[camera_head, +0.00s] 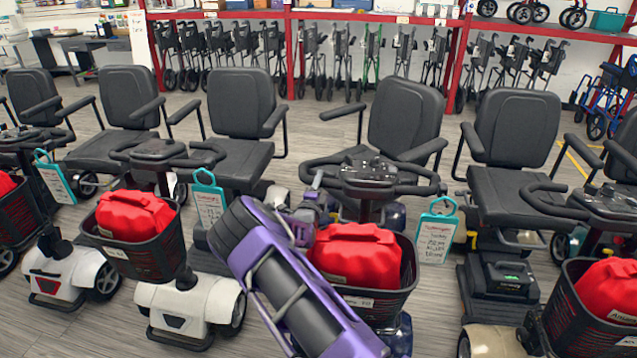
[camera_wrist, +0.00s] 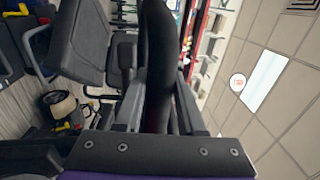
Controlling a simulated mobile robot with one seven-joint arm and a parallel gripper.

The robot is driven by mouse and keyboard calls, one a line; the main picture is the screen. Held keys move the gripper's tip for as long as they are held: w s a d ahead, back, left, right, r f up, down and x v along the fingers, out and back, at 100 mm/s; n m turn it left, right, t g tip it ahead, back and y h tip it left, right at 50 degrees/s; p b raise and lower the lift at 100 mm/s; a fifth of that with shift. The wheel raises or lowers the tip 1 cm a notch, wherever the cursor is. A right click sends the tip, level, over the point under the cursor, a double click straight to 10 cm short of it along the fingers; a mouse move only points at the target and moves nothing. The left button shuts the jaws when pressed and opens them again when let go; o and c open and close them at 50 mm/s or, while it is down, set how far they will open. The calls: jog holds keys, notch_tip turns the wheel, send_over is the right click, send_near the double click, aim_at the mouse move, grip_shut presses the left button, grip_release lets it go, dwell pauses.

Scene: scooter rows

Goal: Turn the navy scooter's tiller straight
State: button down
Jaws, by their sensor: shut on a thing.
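The navy scooter (camera_head: 399,338) stands in the middle of the row in the head view, with most of its front hidden by my arm and a basket. Its black tiller (camera_head: 368,172) has a wide loop handlebar and appears turned at a slight angle. My gripper (camera_head: 316,186) is at the left end of the handlebar, partly hidden by my purple arm. In the wrist view, my gripper (camera_wrist: 156,95) has its two fingers on either side of a dark handlebar bar (camera_wrist: 158,45), shut on it.
A black basket (camera_head: 392,300) with a red bag (camera_head: 357,253) hangs in front of the tiller. Other scooters stand close on both sides, with teal-framed tags (camera_head: 437,232) between them. Black seats (camera_head: 403,115) line the row behind. Red shelves with walkers stand at the back.

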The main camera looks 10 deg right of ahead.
jog(key=c, duration=0.6)
grip_release()
jog(key=shift+a+f, duration=0.1)
jog(key=shift+a, duration=0.15)
jog(key=shift+o, duration=0.4)
jog(key=shift+d, duration=0.1)
jog(key=r+p+v, duration=0.1)
jog(key=v, duration=1.6)
jog(key=shift+s+f, duration=0.25)
jog(key=shift+f, duration=0.2)
